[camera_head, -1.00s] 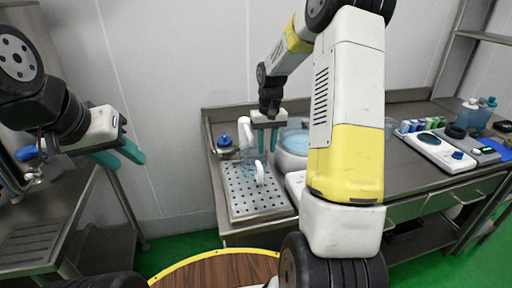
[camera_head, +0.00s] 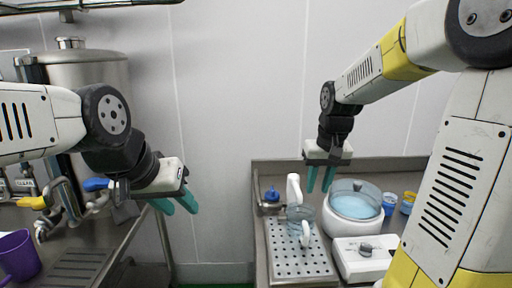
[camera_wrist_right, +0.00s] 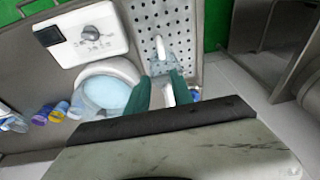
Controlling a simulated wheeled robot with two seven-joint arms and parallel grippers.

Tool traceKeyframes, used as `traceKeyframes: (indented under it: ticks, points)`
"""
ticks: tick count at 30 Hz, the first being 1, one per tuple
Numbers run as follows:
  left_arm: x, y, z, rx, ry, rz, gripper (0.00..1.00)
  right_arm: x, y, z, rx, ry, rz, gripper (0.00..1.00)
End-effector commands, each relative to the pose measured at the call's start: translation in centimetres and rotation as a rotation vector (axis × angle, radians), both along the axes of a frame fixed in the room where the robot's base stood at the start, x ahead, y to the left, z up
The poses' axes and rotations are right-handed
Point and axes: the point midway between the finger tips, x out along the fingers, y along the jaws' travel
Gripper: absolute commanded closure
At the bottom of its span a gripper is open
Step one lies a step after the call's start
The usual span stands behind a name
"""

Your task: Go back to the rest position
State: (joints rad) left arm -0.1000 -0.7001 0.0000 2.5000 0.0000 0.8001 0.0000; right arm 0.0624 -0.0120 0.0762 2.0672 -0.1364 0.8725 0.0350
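My left gripper (camera_head: 176,205) hangs in the air at the left in the head view. Its two teal fingers are apart, with nothing between them. My right gripper (camera_head: 320,182) hangs near the wall, behind the perforated tray (camera_head: 318,262) and the round bowl (camera_head: 354,205). Its teal fingers point down and are apart in the head view. In the right wrist view its fingers (camera_wrist_right: 160,92) also stand apart, with a white part seen in the gap; it looks to lie beyond them. A clear jug (camera_head: 299,215) with white handle parts stands on the tray.
A white machine with a dial (camera_head: 365,252) stands in front of the bowl. Small blue cups (camera_head: 389,203) stand right of it. A metal tank (camera_head: 75,75), taps and a purple cup (camera_head: 18,255) are at the left. A gap separates the two counters.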

Motion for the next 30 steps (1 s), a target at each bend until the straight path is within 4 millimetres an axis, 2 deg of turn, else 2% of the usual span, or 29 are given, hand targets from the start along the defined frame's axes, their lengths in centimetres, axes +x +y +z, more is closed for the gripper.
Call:
traceKeyframes:
  ticks: [1,6,12,15,20,30]
  points:
    - [0.0,0.0,0.0,0.0,0.0,0.0,0.64,-1.9,0.4,1.5,0.006,-0.039,0.003,0.72]
    - [0.0,0.0,0.0,0.0,0.0,0.0,0.64,-7.7,1.8,4.4,0.045,-0.153,0.009,0.72]
    - [0.0,0.0,0.0,0.0,0.0,0.0,0.64,-13.5,3.0,5.4,0.099,-0.266,0.017,0.72]
    - [0.0,0.0,0.0,0.0,0.0,0.0,0.64,-15.2,3.4,5.4,0.12,-0.301,0.02,0.72]
    - [0.0,0.0,0.0,0.0,0.0,0.0,0.64,-16.4,3.7,5.2,0.136,-0.325,0.023,0.72]
    - [0.0,0.0,0.0,0.0,0.0,0.0,0.64,-16.4,3.7,5.2,0.137,-0.326,0.024,0.72]
